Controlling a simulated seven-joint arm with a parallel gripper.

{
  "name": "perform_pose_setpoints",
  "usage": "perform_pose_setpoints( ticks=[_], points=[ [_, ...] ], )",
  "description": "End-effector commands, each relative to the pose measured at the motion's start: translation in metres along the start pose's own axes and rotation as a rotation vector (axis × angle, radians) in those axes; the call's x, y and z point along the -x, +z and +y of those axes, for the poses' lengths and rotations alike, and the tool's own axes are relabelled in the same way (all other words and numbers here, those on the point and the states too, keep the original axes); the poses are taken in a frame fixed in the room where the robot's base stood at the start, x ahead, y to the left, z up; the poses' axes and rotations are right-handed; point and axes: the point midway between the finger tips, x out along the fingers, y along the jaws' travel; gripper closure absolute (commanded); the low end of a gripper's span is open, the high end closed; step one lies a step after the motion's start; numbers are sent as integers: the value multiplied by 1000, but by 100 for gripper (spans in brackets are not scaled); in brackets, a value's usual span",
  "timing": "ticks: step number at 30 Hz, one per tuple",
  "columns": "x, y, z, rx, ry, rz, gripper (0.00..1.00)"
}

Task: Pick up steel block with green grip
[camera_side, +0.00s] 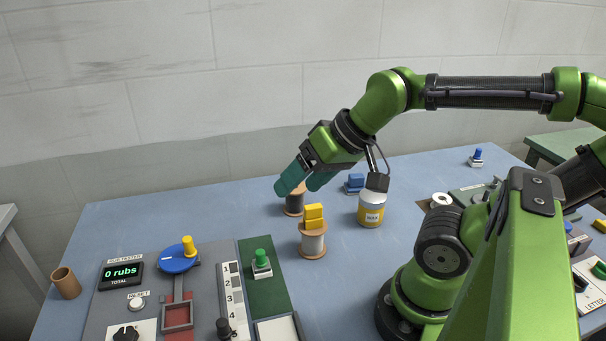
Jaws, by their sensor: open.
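The steel block with green grip (261,266) stands upright on a dark green mat (270,293) at the front middle of the table. Its green knob points up and its pale metal base rests on the mat. My gripper (298,189) is open, with teal fingers pointing down and to the left. It is above and behind the block, apart from it, near a dark spool.
A spool with yellow blocks on it (313,240) stands right of the steel block. A dark spool (294,204) is partly hidden by my fingers. A yellow-labelled jar (371,211) stands farther right. A rub tester panel with a yellow-knobbed blue disc (178,260) lies left.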

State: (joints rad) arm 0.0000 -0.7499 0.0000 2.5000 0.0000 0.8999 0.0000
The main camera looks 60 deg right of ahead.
Motion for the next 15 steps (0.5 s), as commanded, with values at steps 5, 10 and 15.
perform_pose_setpoints(
  ticks=[5, 10, 15],
  points=[
    [-14, 1, 2, -1, 27, -59, 28],
    [-46, -11, -2, 136, 103, -213, 28],
    [-85, -25, -7, 460, 142, -423, 28]
  ],
)
